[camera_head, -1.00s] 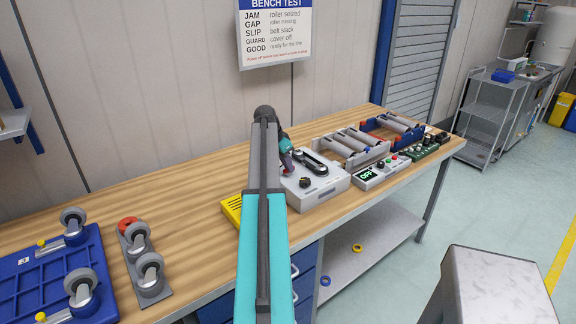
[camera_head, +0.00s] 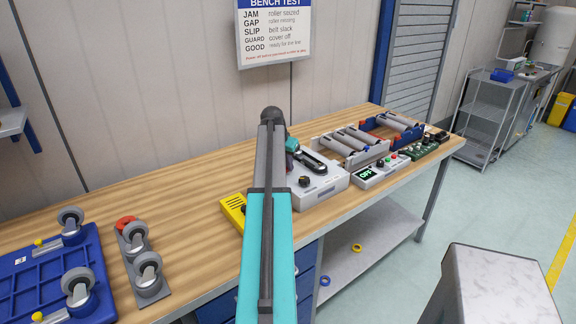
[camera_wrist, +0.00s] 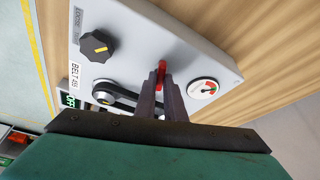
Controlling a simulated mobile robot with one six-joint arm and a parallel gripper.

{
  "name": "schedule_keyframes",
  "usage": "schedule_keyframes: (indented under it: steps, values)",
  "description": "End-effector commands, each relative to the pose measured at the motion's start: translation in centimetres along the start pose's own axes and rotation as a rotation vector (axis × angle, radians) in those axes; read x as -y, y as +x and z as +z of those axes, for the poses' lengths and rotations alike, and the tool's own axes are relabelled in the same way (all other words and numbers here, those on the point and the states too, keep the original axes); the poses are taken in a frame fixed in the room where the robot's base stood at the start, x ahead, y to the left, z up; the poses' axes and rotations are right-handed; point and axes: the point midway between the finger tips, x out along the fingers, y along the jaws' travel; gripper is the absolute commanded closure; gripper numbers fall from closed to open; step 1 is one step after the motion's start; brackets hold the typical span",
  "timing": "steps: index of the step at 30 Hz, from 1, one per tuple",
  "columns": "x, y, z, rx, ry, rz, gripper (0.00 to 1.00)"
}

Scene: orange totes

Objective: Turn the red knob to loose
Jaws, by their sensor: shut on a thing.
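In the wrist view, the red knob (camera_wrist: 161,72) stands on the light grey face of a belt test box (camera_wrist: 140,30). It is a narrow red bar and its lower part is hidden behind my fingers. My gripper (camera_wrist: 162,82) is shut on it, one dark finger on each side. In the head view, the box (camera_head: 325,188) sits on the bench, and my gripper (camera_head: 303,160) is over its back left part, partly hidden by my arm. The red knob cannot be made out there.
A black knob with a yellow mark (camera_wrist: 97,46), a black belt (camera_wrist: 115,95) and a round gauge (camera_wrist: 204,88) share the box face. A control box reading OFF (camera_head: 368,176) and roller frames (camera_head: 350,145) stand to the right.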

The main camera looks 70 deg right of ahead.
Motion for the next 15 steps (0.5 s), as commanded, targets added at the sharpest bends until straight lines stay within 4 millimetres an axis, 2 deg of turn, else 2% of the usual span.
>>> schedule_keyframes:
  steps: [1, 15]
  values:
    - [-0.46, 0.07, 0.22, 0.005, -0.033, -0.009, 1.00]
    - [-0.80, 0.17, 0.11, 0.008, -0.372, -0.149, 1.00]
